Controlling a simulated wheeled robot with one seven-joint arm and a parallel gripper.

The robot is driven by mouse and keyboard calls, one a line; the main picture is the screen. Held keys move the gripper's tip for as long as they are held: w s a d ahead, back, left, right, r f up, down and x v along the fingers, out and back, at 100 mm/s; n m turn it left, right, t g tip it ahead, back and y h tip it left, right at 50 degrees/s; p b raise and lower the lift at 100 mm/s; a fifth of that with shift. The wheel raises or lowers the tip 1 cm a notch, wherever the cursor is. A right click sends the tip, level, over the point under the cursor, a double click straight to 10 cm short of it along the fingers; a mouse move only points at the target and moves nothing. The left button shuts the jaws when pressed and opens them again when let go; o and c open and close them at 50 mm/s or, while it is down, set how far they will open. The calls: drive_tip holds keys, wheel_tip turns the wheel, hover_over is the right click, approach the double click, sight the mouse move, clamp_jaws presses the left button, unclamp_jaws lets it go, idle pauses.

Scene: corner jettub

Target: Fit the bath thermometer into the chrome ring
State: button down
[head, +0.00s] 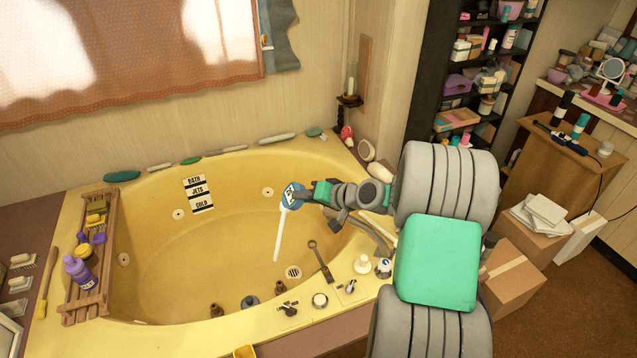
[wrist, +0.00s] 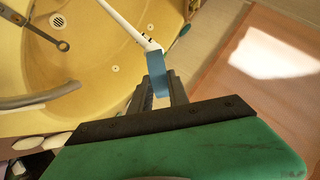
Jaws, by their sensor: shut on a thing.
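The bath thermometer (head: 281,232) has a blue head and a long white stem. My gripper (head: 298,196) is shut on its blue head, above the yellow tub. The stem hangs down, slightly tilted, with its tip lower left of the head. In the wrist view the blue head (wrist: 158,68) sits between the fingers (wrist: 160,88) and the stem runs to the upper left. A grey metal bar with a small ring at its end, seemingly the chrome ring (head: 321,262), reaches over the tub's front right side. It also shows in the wrist view (wrist: 42,34), apart from the thermometer.
The yellow tub (head: 150,290) has a drain (head: 293,272), and taps and knobs (head: 320,300) along its front rim. A curved grey rail (head: 370,235) is at the right. A wooden rack (head: 75,290) with bottles spans the left end. Stones line the back rim.

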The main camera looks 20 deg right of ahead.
drive_tip(key=w+d+f+n+g+h+b, duration=0.1)
drive_tip(key=w+d+f+b, duration=0.2)
drive_tip(key=w+d, duration=0.7)
drive_tip(key=shift+w+d+f+n+b, duration=0.3)
drive_tip(key=shift+w+f+b, duration=0.05)
drive_tip(key=shift+b, duration=0.75)
wheel_tip(320, 180, down, 30)
drive_tip(key=b, duration=1.9)
drive_tip(key=shift+b, duration=0.35)
drive_tip(key=shift+r, duration=0.1)
